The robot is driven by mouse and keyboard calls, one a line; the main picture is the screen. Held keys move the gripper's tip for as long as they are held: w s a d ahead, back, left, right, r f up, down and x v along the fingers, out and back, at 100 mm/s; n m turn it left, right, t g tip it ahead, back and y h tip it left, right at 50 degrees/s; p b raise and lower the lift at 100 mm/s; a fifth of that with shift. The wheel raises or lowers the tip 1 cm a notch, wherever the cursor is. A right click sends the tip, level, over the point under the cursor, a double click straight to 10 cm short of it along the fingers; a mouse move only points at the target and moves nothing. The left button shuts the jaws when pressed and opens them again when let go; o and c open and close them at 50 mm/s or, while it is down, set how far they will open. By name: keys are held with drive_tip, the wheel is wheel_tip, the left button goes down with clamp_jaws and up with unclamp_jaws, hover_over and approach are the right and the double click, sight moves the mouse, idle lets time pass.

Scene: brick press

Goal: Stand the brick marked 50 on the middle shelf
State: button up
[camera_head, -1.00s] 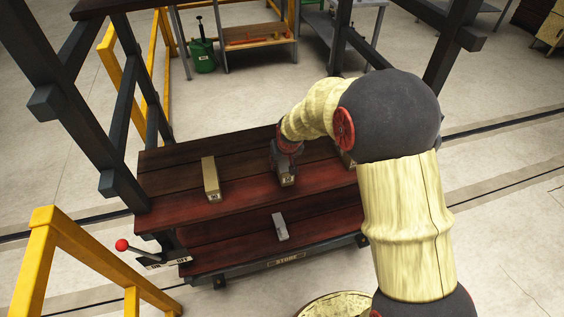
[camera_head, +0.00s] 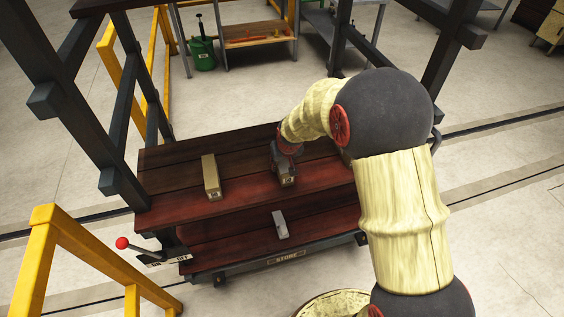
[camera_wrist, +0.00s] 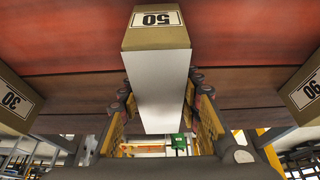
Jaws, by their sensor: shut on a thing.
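The brick marked 50 (camera_wrist: 155,28) shows in the wrist view with a tan end, a black-and-white label and a pale long face. My gripper (camera_wrist: 160,98) has a finger on each side of it and is shut on it. In the head view my gripper (camera_head: 284,163) and the end of the brick (camera_head: 287,181) are over the upper visible dark-red shelf (camera_head: 245,195). Whether the brick touches the boards is unclear. A lower dark-red shelf (camera_head: 230,253) sits below, toward the front. Which one is the middle shelf I cannot tell.
A tan brick (camera_head: 210,177) lies to the left on the upper shelf. Bricks marked 30 (camera_wrist: 14,100) and 90 (camera_wrist: 305,95) flank mine in the wrist view. A small grey block (camera_head: 280,224) is on the lower shelf. Dark posts, a yellow rail (camera_head: 95,255) and a red-knobbed lever (camera_head: 122,243) stand left.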

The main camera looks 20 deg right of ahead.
drive_tip(key=o, duration=1.1)
drive_tip(key=shift+o, duration=0.3)
drive_tip(key=v, duration=1.2)
drive_tip(key=s+r, duration=0.5)
drive_tip(key=s, duration=0.4)
drive_tip(key=s+r, duration=0.5)
drive_tip(key=s, duration=0.5)
drive_tip(key=s+r+t, duration=0.1)
drive_tip(key=s+r, duration=0.4)
drive_tip(key=s, duration=0.4)
drive_tip(key=shift+s, duration=0.4)
